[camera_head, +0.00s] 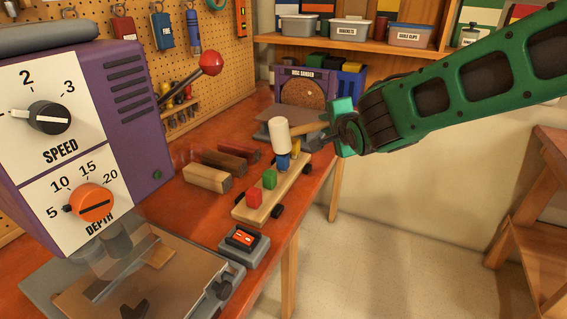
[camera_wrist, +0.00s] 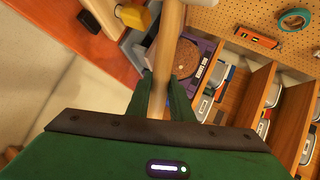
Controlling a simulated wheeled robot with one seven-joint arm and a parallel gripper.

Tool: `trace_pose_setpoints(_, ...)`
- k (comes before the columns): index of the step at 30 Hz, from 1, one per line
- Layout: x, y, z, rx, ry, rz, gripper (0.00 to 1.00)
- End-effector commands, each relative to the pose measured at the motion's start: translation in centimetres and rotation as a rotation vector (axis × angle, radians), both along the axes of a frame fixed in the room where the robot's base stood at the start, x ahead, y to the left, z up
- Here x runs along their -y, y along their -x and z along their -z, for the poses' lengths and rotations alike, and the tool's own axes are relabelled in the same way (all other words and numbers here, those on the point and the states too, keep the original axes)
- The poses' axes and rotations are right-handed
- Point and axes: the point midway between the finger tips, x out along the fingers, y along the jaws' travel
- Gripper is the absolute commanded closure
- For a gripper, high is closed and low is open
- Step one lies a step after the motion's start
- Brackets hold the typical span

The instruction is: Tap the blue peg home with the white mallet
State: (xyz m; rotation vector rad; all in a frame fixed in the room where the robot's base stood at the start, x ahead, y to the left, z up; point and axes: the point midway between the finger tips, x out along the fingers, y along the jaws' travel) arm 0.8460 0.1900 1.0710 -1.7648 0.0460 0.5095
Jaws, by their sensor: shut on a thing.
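The white mallet (camera_head: 280,136) has a pale cylindrical head and a wooden handle. My gripper (camera_head: 331,126) is shut on the handle (camera_wrist: 167,45); in the wrist view my two green fingers (camera_wrist: 160,98) close around it.
A purple machine (camera_head: 130,110) with dials fills the left. Wooden blocks (camera_head: 207,178) lie on the orange bench left of the toy. A switch box (camera_head: 244,246) sits in front of it. A disc sander (camera_head: 303,92) stands behind.

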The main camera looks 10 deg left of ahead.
Motion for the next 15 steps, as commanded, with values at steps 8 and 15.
trace_pose_setpoints(8,0.0,0.0,1.4,0.004,-0.002,0.0,1.0)
trace_pose_setpoints(15,-0.1,-0.1,-2.0,0.008,-0.004,0.0,1.0)
